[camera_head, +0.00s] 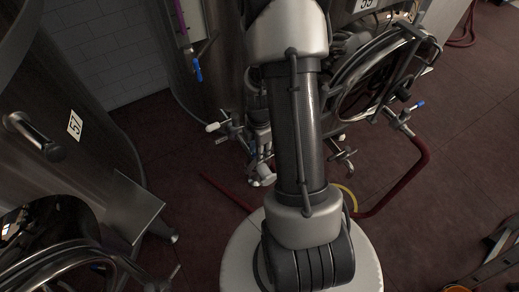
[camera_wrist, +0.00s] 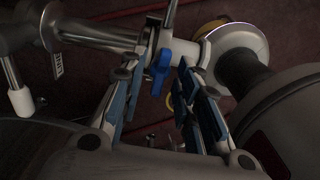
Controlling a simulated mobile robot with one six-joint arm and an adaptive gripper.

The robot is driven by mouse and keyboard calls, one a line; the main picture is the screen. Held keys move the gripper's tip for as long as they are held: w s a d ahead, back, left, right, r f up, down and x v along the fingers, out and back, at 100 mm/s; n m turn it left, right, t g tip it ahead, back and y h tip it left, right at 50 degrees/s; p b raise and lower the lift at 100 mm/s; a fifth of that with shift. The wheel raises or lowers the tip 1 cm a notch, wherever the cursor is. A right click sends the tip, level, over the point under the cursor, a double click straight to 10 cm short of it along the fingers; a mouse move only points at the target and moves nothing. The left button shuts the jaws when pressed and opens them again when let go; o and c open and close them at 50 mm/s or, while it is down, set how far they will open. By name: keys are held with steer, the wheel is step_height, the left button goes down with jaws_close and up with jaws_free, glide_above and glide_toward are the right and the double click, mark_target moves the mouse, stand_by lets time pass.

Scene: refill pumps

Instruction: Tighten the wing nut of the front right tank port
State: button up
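The blue wing nut (camera_wrist: 158,72) shows in the middle of the wrist view, on a clamp around a metal pipe joint (camera_wrist: 186,48). My gripper (camera_wrist: 166,84) is open, with one blue-padded finger to the left of the wing nut and one to the right. The wing nut lies between the fingertips; I see a gap on the right side, and cannot tell whether the left finger touches it. In the head view my arm covers much of the front of the middle tank (camera_head: 225,75), and the wing nut cannot be made out there.
A valve with a white handle (camera_head: 212,127) sticks out left of my arm. A blue-tipped valve (camera_head: 406,116) with a red hose (camera_head: 408,178) is at the right. Another tank (camera_head: 95,120), labelled 57, stands at the left.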

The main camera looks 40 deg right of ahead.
steer(key=shift+c, duration=0.6)
jaws_close()
